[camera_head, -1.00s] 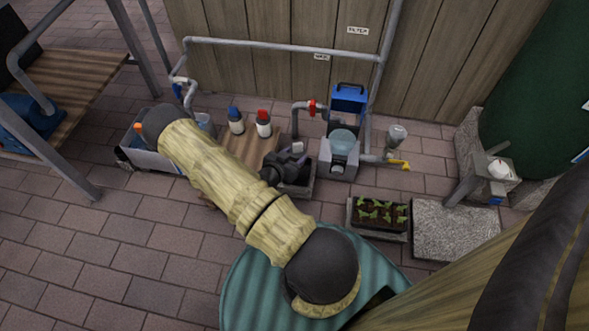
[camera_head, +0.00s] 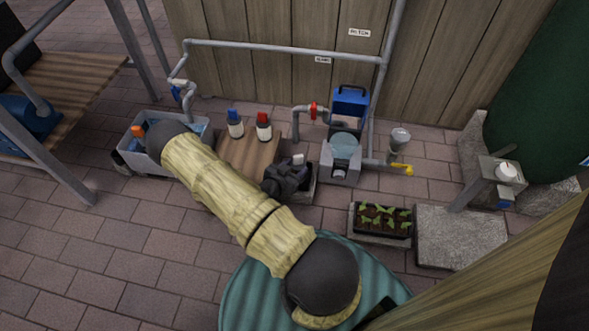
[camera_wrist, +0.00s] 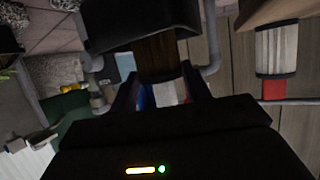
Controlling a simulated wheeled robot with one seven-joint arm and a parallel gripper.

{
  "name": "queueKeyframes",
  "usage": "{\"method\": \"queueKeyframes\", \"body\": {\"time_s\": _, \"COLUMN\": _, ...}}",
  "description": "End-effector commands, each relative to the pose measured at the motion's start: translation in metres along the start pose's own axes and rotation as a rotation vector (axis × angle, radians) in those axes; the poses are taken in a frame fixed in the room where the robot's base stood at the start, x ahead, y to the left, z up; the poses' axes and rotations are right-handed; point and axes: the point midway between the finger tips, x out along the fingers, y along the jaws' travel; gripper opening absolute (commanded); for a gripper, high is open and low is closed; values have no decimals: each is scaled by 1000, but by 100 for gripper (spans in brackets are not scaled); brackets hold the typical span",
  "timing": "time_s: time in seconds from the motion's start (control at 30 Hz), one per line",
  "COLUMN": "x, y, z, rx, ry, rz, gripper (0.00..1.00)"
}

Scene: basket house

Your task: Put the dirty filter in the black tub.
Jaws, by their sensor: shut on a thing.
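My gripper (camera_head: 287,177) is in front of the wooden bench, just left of the grey filter housing. In the wrist view my gripper (camera_wrist: 158,88) has its fingers on either side of a dark brown cylinder, the dirty filter (camera_wrist: 158,55). The filter's far end meets a dark, wide shape that looks like the black tub (camera_wrist: 140,18). I cannot tell whether the filter is inside it or in front of it. In the head view the tub (camera_head: 309,190) is mostly hidden behind my gripper; only part of its edge shows.
A white cartridge with a red cap (camera_head: 264,128) and one with a blue cap (camera_head: 235,124) stand on the bench (camera_head: 243,158). A grey basin (camera_head: 198,130) is at left. The grey housing (camera_head: 341,165), pipes and a planter (camera_head: 380,238) are at right. Paving in front is clear.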

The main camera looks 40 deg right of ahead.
Motion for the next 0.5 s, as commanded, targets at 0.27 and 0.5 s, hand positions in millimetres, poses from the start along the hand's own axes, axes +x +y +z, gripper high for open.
{"method": "queueKeyframes", "body": {"time_s": 0.27, "x": 1, "y": 0, "z": 2, "rx": 0, "ry": 0, "rz": 0, "gripper": 61}}
{"method": "queueKeyframes", "body": {"time_s": 0.5, "x": 1, "y": 0, "z": 2, "rx": 0, "ry": 0, "rz": 0, "gripper": 69}}
